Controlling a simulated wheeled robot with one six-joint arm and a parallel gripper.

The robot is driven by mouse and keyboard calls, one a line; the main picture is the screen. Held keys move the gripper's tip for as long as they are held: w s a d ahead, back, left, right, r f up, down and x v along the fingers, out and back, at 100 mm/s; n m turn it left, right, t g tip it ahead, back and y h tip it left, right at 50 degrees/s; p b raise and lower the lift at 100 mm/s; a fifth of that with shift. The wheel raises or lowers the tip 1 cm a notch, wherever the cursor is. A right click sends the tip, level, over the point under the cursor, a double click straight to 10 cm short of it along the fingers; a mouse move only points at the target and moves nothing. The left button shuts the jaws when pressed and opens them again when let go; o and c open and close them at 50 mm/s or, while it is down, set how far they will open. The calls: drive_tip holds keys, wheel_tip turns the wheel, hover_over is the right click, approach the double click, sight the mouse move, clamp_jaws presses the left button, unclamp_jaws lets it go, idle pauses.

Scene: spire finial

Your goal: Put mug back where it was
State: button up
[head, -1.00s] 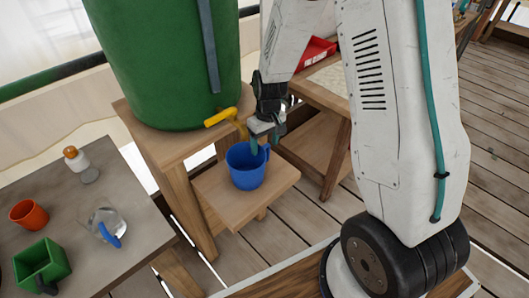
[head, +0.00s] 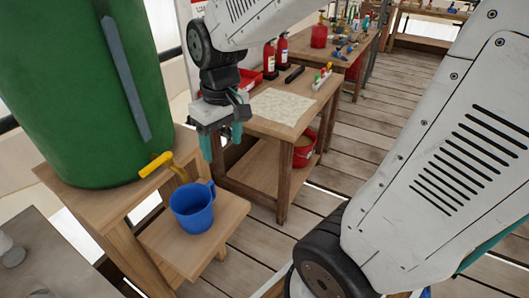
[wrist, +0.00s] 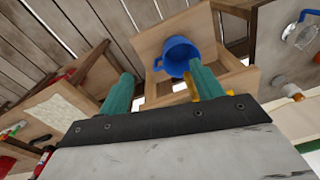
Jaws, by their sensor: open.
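The blue mug (head: 192,210) stands upright on a small low wooden shelf (head: 172,252), just below the yellow tap (head: 157,165) of the green barrel (head: 85,95). Its handle points to the back right in the head view. My gripper (head: 222,142) is open and empty, above and a little right of the mug, with its teal fingers clear of it. In the wrist view the mug (wrist: 177,55) shows beyond and between the fingers, nearer one of them. The inside of the mug is too dark to read.
A wooden table (head: 285,130) with a pale sheet, a red tray and fire extinguishers (head: 276,55) stands behind my gripper. A red bucket (head: 304,150) is on its lower shelf. A grey table (head: 35,270) is at the lower left.

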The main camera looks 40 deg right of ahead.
drive_tip(key=s+r, duration=0.2)
drive_tip(key=s, duration=0.5)
drive_tip(key=s+r+m, duration=0.1)
drive_tip(key=s+r, duration=0.2)
drive_tip(key=s, duration=0.4)
drive_tip(key=shift+t, duration=0.3)
